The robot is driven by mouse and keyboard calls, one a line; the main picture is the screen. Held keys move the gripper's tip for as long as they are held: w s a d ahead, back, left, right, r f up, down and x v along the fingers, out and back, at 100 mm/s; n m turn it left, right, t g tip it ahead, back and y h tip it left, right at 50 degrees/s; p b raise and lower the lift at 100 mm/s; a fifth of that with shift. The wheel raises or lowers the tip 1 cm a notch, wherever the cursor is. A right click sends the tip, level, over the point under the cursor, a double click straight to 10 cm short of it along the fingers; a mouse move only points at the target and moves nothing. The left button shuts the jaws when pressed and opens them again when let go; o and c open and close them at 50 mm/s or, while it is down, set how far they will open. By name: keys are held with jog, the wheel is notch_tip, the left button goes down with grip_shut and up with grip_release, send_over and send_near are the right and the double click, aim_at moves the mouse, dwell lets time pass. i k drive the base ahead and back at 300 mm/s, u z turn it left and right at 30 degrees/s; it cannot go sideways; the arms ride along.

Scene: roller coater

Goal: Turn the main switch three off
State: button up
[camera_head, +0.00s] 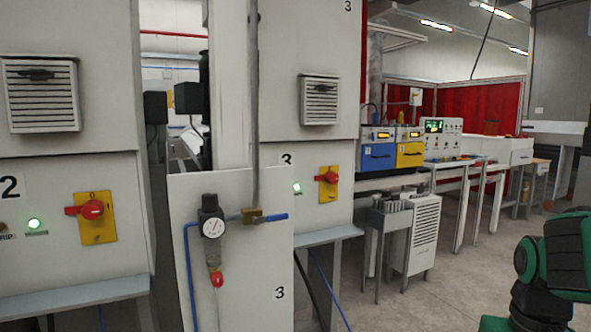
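The main switch three is a red rotary handle (329,177) on a yellow plate (333,192). It sits on the front of the grey cabinet marked 3 (325,215), in the middle of the head view. The red handle points sideways to the left. A lit green lamp (297,188) is to its left, close to the edge of a white panel in front. Green and black links of my arm show at the lower right, well to the right of the switch. My gripper is not in view.
A similar red switch (92,210) is on the cabinet marked 2 at left, beside a lit green lamp (34,224). A white panel (250,275) with a pressure gauge (213,228) stands between the cabinets. A grey ledge (330,235) juts below switch three. Open floor (440,300) lies at right.

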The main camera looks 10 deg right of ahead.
aim_at(331, 177)
jog(key=z, duration=0.55)
jog(key=i, duration=0.9)
jog(key=u, duration=0.45)
